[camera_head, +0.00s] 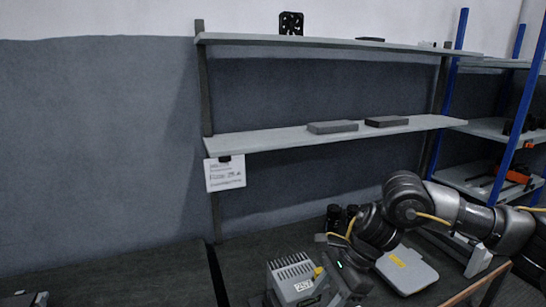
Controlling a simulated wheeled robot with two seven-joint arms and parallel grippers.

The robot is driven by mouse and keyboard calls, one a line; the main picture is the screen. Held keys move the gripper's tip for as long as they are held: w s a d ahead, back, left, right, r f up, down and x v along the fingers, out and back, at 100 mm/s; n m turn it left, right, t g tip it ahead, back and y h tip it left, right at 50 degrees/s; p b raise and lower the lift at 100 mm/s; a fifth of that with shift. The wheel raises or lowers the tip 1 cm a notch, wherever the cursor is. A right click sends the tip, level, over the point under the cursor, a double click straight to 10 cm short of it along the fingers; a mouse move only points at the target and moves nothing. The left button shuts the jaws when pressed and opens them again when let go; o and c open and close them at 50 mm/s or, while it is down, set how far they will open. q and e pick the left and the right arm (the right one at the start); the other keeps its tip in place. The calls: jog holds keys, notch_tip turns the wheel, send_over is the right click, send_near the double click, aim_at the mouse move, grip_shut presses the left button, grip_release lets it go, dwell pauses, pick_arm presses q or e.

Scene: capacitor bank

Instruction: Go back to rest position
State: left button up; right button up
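My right arm comes in from the right edge and bends down towards the dark worktop. Its gripper end (346,280) is low in the view, beside the right side of a grey finned device (293,279) with a white number label. The fingertips are dark and partly cut off by the lower edge, so their opening and any contact with the device are unclear. My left gripper cannot be made out. A small grey piece (38,299) shows at the lower left corner, too cropped to identify.
Dark cylinders (340,216) stand behind. Two wall shelves (270,139) hold flat dark boxes and a fan (291,23). A blue-post rack (520,110) stands right. The left worktop (120,280) is mostly clear.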

jog(key=s+a+f+m+t+y, duration=0.2)
jog(key=a+m+t+y, duration=0.15)
jog(key=a+m, duration=0.5)
jog(key=s+a+f+m+t+y, duration=0.1)
jog(key=s+a+m+t+y, duration=0.2)
jog(key=a+m, duration=0.55)
jog(key=s+d+f+m+t+h, duration=0.1)
jog(key=d+f+m+t+h, duration=0.2)
jog(key=d+m, duration=0.4)
jog(key=d+f+m+h, duration=0.2)
jog(key=d+f+m, duration=0.25)
jog(key=m, duration=0.55)
jog(key=s+d+f+m+t+h, duration=0.1)
jog(key=d+f+m+t+h, duration=0.2)
jog(key=d+m, duration=0.4)
jog(key=s+d+f+m+g+h, duration=0.2)
jog(key=s+d+f+m+g, duration=0.2)
jog(key=s+d+f+m, duration=0.4)
jog(key=s+d+f+m+g+h, duration=0.2)
jog(key=s+d+f+m+g, duration=0.3)
jog(key=s, duration=0.6)
notch_tip(320, 180, down, 22)
jog(key=m, duration=0.1)
jog(key=s+d+f+g, duration=0.1)
jog(key=s+d+f, duration=0.1)
jog(key=s+f, duration=1.4)
notch_tip(320, 180, down, 2)
jog(key=shift+s+d, duration=0.15)
jog(key=shift+s, duration=0.1)
